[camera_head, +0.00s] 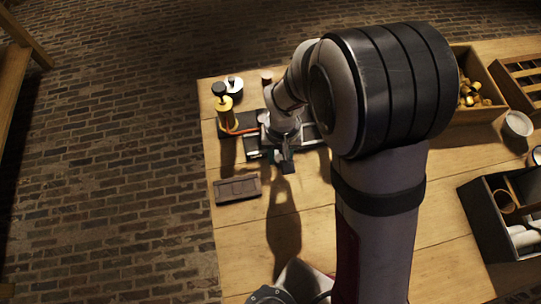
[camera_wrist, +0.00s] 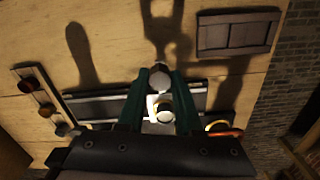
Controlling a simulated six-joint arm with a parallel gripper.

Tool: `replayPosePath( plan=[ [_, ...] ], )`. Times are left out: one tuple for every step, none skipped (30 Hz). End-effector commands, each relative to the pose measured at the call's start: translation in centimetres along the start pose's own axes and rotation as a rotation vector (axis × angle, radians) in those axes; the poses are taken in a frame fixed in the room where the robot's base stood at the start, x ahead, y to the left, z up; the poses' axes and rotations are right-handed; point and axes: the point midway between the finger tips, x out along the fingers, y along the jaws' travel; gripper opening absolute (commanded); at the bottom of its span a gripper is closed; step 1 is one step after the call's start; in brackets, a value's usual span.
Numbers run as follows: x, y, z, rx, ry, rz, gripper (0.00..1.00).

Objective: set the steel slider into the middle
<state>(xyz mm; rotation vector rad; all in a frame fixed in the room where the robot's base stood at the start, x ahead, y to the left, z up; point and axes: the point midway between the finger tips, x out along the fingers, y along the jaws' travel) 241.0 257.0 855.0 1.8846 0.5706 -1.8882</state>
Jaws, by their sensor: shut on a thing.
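The steel slider (camera_wrist: 158,79) shows as a pale grey rounded top between my green fingertips in the wrist view. A bright pale part with a round brassy piece lies just behind it between the fingers. My gripper (camera_wrist: 160,82) is shut on the slider, over a dark rail unit (camera_wrist: 92,104) with light metal edges that runs left and right of the fingers. In the head view my gripper (camera_head: 284,160) is at this unit, and my arm hides much of it. The slider's lower part is hidden, so I cannot tell whether it touches the rail.
A dark flat case (camera_head: 237,190) lies in front. A wooden strip with several knobs (camera_wrist: 43,103) is at the wrist view's left. Boxes stand at the table's right.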

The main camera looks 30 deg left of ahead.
Motion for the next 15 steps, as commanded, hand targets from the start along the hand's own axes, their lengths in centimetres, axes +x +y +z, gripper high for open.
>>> replayPosePath(
  plan=[
    [-0.1, 1.2, -0.3, 0.007, 0.003, 0.000, 0.00],
    [-0.1, 1.9, -0.4, 0.008, 0.003, 0.000, 0.00],
    [-0.1, 2.7, -0.6, 0.007, 0.003, 0.000, 0.00],
    [-0.1, 3.3, -0.8, 0.006, 0.003, 0.000, 0.00],
    [-0.1, 3.8, -0.9, 0.006, 0.004, 0.000, 0.00],
    [-0.1, 4.4, -1.0, 0.004, 0.004, 0.000, 0.00],
    [-0.1, 4.8, -1.1, 0.005, 0.004, 0.000, 0.00],
    [-0.1, 5.0, -1.1, 0.003, 0.004, 0.000, 0.00],
    [-0.1, 5.3, -1.1, 0.001, 0.004, 0.000, 0.00],
    [-0.1, 5.5, -1.2, 0.001, 0.004, 0.000, 0.00],
    [-0.1, 5.5, -1.2, 0.001, 0.004, 0.000, 0.00],
    [-0.1, 5.6, -1.2, 0.001, 0.004, 0.000, 0.00],
    [-0.1, 5.6, -1.2, 0.000, 0.004, 0.000, 0.00],
    [-0.1, 5.5, -1.2, 0.000, 0.004, 0.000, 0.00],
    [-0.1, 5.5, -1.2, 0.000, 0.004, 0.000, 0.00]
  ],
)
